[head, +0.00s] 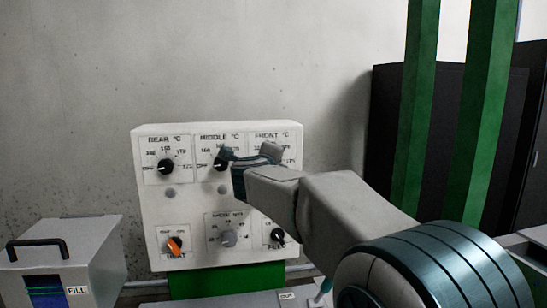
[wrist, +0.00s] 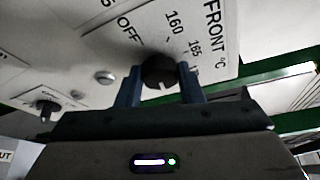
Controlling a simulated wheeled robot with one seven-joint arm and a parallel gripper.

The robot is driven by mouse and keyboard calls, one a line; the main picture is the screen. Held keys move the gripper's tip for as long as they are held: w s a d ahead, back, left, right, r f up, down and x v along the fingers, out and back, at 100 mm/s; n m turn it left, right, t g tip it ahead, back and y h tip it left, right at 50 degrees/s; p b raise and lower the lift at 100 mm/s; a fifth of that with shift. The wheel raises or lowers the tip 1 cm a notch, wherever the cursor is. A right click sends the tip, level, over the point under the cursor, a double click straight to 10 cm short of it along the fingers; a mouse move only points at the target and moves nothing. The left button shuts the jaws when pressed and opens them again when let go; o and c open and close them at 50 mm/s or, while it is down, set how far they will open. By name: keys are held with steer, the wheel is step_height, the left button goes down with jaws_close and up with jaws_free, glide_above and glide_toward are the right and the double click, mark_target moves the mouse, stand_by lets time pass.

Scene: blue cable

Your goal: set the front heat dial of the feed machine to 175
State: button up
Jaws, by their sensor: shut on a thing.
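The feed machine's pale panel (head: 195,200) stands upright against the wall, with REAR, MIDDLE and FRONT dials along its top. In the wrist view, the black front heat dial (wrist: 158,71) sits under the FRONT °C label. OFF, 160 and 165 are readable around it; the rest of the scale is hidden or too unclear. My gripper (wrist: 161,85) has one blue finger on each side of this dial and is shut on it. A small white mark shows on the dial, but its setting cannot be read for sure. In the head view my gripper (head: 252,160) hides the front dial.
The rear dial (head: 166,166) and middle dial (head: 220,164) are left of my gripper. A grey FILL box (head: 100,255) stands left; green posts (head: 478,110) rise right.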

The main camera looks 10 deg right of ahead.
stand_by(0.4)
steer(key=o, duration=1)
steer(key=shift+s, duration=0.1)
steer(key=b+v, duration=0.1)
steer(key=v, duration=1.2)
steer(key=shift+s+a, duration=0.15)
steer(key=shift+s, duration=0.1)
steer(key=shift+r, duration=0.1)
